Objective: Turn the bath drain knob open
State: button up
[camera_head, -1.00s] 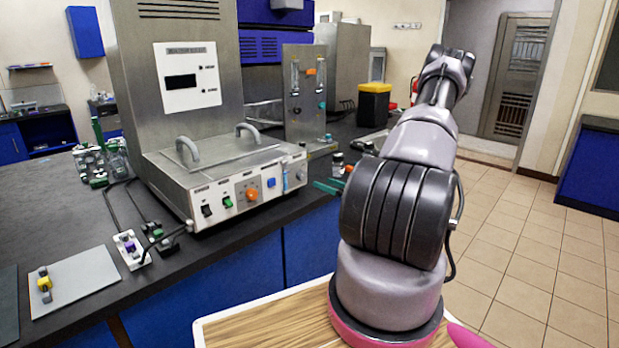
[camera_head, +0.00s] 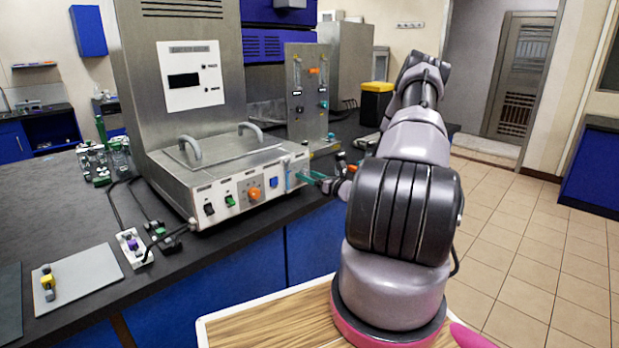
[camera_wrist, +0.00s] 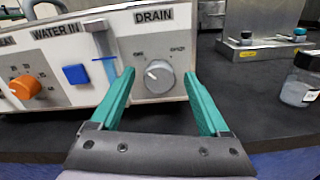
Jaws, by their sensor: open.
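The bath (camera_head: 215,165) is a steel box with two grey lid handles and a row of controls on its front. In the wrist view the drain knob (camera_wrist: 160,79) is a round grey dial under the word DRAIN on the white panel. Its light mark points left and slightly up. My gripper (camera_wrist: 158,74) is open, with one teal finger on each side of the knob. I cannot tell whether they touch it. In the head view my gripper (camera_head: 316,179) is at the panel's right end.
Left of the drain knob are a blue square button (camera_wrist: 76,74) and an orange knob (camera_wrist: 25,87). A clear jar (camera_wrist: 299,88) with a dark lid stands at the right in the wrist view. A steel stand (camera_head: 308,92) with valves stands behind the bath.

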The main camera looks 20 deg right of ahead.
jog(key=shift+c, duration=0.3)
grip_shut()
jog(key=shift+m, duration=0.4)
jog(key=m, duration=0.3)
jog(key=shift+m, duration=0.3)
jog(key=m, duration=0.4)
jog(key=shift+d+m, duration=0.1)
jog(key=shift+m, duration=0.2)
jog(key=m, duration=0.4)
jog(key=shift+f+m, duration=0.1)
jog(key=shift+m, duration=0.2)
jog(key=shift+f+m, duration=0.1)
jog(key=shift+m, duration=2.1)
